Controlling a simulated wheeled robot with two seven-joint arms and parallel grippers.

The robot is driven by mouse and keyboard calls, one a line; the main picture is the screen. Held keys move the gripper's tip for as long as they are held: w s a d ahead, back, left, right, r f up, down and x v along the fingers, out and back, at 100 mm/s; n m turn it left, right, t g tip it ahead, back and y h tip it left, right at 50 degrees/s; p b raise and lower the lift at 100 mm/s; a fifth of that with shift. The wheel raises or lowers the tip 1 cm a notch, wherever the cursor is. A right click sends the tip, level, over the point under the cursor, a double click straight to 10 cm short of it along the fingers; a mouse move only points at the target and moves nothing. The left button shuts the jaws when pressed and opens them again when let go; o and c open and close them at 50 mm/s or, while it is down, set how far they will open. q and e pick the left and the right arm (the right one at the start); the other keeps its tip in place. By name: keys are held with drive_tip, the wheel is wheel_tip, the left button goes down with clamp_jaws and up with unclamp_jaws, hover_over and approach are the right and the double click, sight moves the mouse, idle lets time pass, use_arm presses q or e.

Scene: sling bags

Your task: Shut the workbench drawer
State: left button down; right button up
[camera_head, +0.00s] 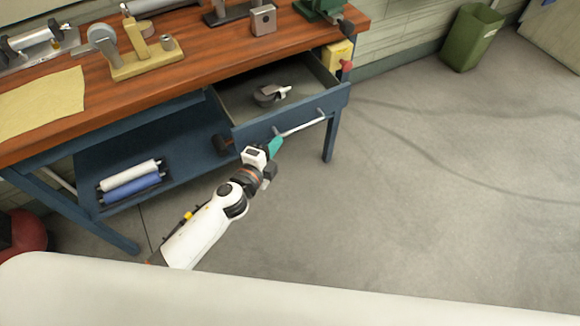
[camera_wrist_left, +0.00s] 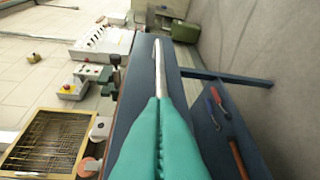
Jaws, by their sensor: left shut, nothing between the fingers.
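The workbench drawer (camera_head: 336,99) is blue and stands open under the right part of the wooden workbench (camera_head: 215,55). A grey, rounded tool lies inside it. A silver bar handle (camera_head: 303,126) runs along the drawer front. My left gripper (camera_head: 276,143) has teal fingers, shut and empty, at the left end of the handle, in front of the drawer. In the left wrist view, the shut teal fingers (camera_wrist_left: 160,105) point along the handle (camera_wrist_left: 159,66), their tips overlapping its near end. I cannot tell whether they touch it. My right gripper is not in view.
A lower shelf (camera_head: 185,140) holds a white and a blue roll (camera_head: 130,180). Tools, a wooden-based device (camera_head: 140,55) and a yellow cloth (camera_head: 45,103) lie on the bench top. A green bin (camera_head: 472,38) stands by the wall. The floor to the right is clear.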

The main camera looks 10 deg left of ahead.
use_arm(q)
drive_tip(key=w+a+b, duration=0.1)
drive_tip(key=w+a, duration=0.3)
drive_tip(key=w, duration=0.1)
drive_tip(key=w+a+b, duration=0.1)
drive_tip(key=w+a, duration=0.2)
drive_tip(key=w, duration=0.2)
drive_tip(key=w+a+b, duration=0.1)
drive_tip(key=w+a, duration=0.3)
drive_tip(key=w, duration=0.2)
drive_tip(key=shift+w+a, duration=0.1)
drive_tip(key=shift+a, duration=0.25)
drive_tip(key=shift+w+a, duration=0.15)
drive_tip(key=shift+w, duration=0.05)
drive_tip(key=shift+a, duration=0.1)
drive_tip(key=shift+r, duration=0.1)
